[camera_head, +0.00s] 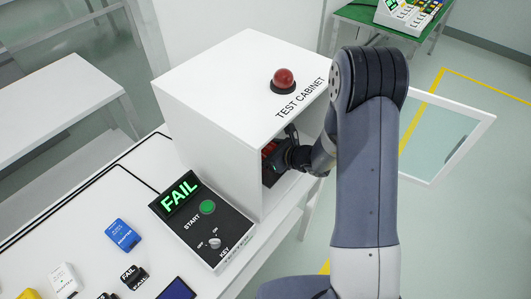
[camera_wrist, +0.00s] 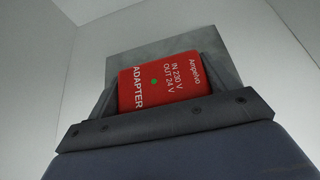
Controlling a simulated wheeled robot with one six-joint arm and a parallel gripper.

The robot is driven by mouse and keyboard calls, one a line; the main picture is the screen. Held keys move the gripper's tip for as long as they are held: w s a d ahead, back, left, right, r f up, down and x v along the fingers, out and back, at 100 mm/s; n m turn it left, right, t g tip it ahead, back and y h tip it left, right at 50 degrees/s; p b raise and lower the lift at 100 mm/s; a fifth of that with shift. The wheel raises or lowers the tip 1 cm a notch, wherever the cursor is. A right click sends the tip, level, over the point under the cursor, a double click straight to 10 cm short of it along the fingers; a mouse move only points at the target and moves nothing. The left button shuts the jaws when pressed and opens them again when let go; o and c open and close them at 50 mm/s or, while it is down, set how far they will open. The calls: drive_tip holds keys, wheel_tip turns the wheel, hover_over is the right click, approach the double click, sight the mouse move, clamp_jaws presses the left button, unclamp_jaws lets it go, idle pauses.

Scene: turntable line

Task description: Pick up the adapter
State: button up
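A red adapter (camera_wrist: 165,84) labelled "IN 230 V OUT 24 V" sits inside the white test cabinet (camera_head: 215,120), in front of a grey plate (camera_wrist: 150,48). A bit of its red shows in the head view (camera_head: 269,150). My gripper (camera_wrist: 160,85) reaches through the cabinet's open front, with one finger on each side of the red adapter. The fingers lie very close to its sides; I cannot tell whether they press on it. On the table, a blue adapter (camera_head: 122,235) and a white adapter (camera_head: 65,281) lie apart from my gripper.
The cabinet's glazed door (camera_head: 448,140) stands open at the right. A red button (camera_head: 283,80) is on the cabinet top. The control box (camera_head: 202,222) shows a green "FAIL", with a start button and key switch. Black "FAIL" stamps (camera_head: 133,277) lie at the front left.

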drive_tip(key=c, duration=0.7)
drive_tip(key=shift+r, duration=0.2)
